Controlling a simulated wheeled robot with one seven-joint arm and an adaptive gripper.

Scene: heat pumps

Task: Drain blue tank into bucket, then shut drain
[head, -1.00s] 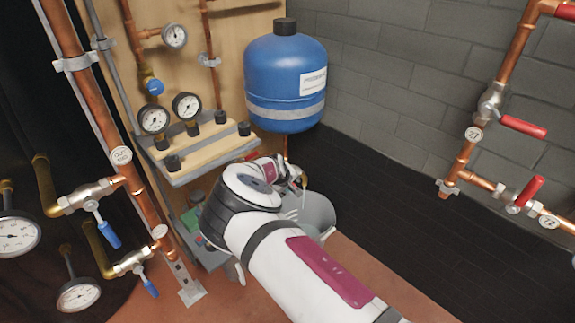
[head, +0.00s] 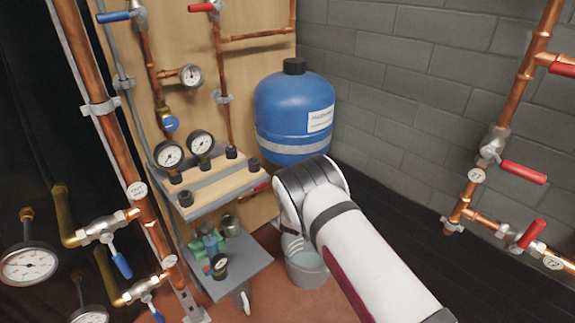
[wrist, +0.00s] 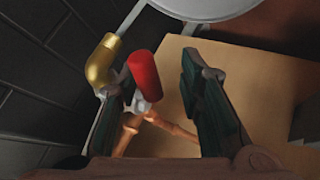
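The blue tank (head: 293,115) with a black cap stands in the back corner. The grey bucket (head: 306,270) stands on the floor below it, partly behind my arm. The drain valve's red handle (wrist: 145,75) lies between my gripper's fingers (wrist: 150,80) in the wrist view, with a gap on the right finger's side. A brass elbow (wrist: 104,60) and copper pipe (wrist: 165,125) join the valve. My gripper is open. In the head view my arm hides the gripper; a red handle (head: 262,187) shows left of my wrist.
A shelf (head: 222,188) with black knobs and gauges stands left of the tank, above a lower shelf (head: 240,275) with small items. Copper pipes with red-handled valves (head: 525,172) run along the right wall. Blue-handled valves (head: 121,264) are at the left.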

